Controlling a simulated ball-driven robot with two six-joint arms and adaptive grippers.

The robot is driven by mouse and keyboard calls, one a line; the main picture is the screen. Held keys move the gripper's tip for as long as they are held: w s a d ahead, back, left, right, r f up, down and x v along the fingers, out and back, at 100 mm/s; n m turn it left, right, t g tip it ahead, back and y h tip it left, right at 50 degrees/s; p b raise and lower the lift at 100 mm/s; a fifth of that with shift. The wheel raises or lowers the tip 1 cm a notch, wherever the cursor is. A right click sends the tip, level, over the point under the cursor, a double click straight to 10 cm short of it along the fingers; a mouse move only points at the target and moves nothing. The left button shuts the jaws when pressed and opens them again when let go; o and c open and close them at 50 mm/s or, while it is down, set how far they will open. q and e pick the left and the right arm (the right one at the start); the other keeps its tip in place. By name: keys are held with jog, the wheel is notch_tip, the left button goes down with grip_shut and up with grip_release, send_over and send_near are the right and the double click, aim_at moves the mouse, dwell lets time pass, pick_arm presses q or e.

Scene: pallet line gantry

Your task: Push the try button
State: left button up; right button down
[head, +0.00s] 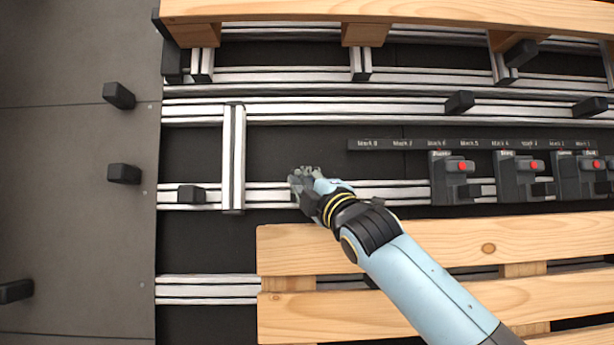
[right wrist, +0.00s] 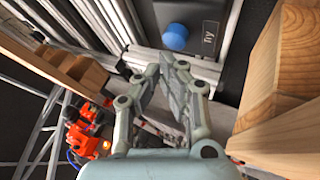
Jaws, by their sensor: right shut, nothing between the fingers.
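The try button is a round blue knob (right wrist: 175,37) on a dark plate (right wrist: 207,35) marked "Try", at the top of the right wrist view. My right gripper (right wrist: 172,62) is shut and empty. Its fingertips show just below the button in that view, with a small gap in the picture. In the head view my right gripper (head: 305,174) is over the aluminium rail left of the row of red-button boxes, and the button does not show there. My left gripper is not in view.
A wooden pallet (head: 400,240) lies under my right arm, and another pallet (head: 400,10) is at the top. Several boxes with red buttons (head: 459,166) stand to the right below a label strip (head: 400,144). A cross rail (head: 233,160) is left of the gripper.

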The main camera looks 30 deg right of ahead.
jog(key=shift+s, duration=0.1)
jog(key=s+p, duration=0.1)
jog(key=s+a+r+p, duration=0.1)
jog(key=s+r+p, duration=0.1)
jog(key=shift+a+r, duration=0.1)
jog(key=shift+a, duration=0.2)
jog(key=shift+s+a+r+p, duration=0.15)
jog(key=shift+s+a+p, duration=0.05)
jog(key=shift+s+p, duration=0.25)
dwell(0.7)
